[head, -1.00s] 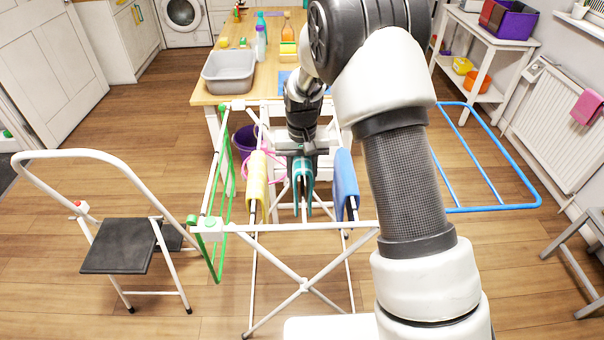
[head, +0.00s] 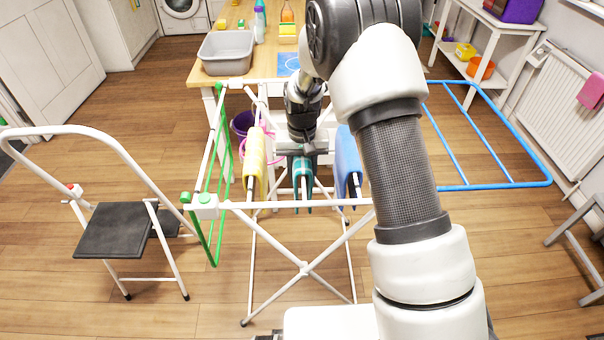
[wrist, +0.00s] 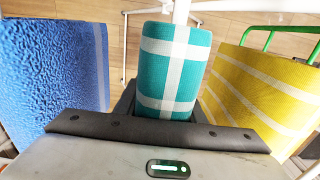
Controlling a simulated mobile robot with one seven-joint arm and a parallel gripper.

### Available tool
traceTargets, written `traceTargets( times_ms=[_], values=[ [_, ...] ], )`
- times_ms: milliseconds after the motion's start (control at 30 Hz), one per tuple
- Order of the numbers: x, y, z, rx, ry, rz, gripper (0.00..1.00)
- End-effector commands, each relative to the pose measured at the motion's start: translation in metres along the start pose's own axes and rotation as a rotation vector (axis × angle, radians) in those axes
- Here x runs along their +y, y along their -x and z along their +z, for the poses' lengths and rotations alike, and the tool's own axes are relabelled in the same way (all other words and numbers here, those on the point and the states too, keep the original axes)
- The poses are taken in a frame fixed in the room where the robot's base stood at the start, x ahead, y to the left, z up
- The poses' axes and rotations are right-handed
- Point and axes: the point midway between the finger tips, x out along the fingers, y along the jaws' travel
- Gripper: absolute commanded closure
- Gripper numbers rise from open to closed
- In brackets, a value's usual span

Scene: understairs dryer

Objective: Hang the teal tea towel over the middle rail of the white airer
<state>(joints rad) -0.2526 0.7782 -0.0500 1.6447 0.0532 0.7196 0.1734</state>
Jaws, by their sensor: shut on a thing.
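The teal tea towel (head: 303,170) with white stripes hangs folded over the middle rail of the white airer (head: 300,205), between a yellow cloth and a blue cloth. It also shows in the wrist view (wrist: 172,68), draped in a curve in front of my gripper. My gripper (head: 302,152) points down at the towel's top and is shut on it. The fingertips are hidden by the towel and the gripper body.
A yellow cloth (head: 253,160) and a blue cloth (head: 348,160) hang close on either side. The airer has a green side wing (head: 222,170) and a blue one (head: 490,185). A step stool (head: 112,230) stands left. A table with a grey basin (head: 227,52) is behind.

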Motion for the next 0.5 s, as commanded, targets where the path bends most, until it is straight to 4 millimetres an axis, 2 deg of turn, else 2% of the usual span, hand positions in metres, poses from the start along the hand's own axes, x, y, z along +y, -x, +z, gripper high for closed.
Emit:
traceTargets(
  times_ms=[267, 300, 400, 500],
  values=[
    [-0.0001, -0.0005, -0.0002, 0.000, 0.000, 0.000, 0.88],
    [-0.0001, -0.0004, -0.0002, 0.000, 0.000, 0.000, 0.61],
    [-0.0001, -0.0004, -0.0001, 0.000, 0.000, 0.000, 0.44],
    [-0.0001, -0.0004, -0.0001, 0.000, 0.000, 0.000, 0.42]
  ],
)
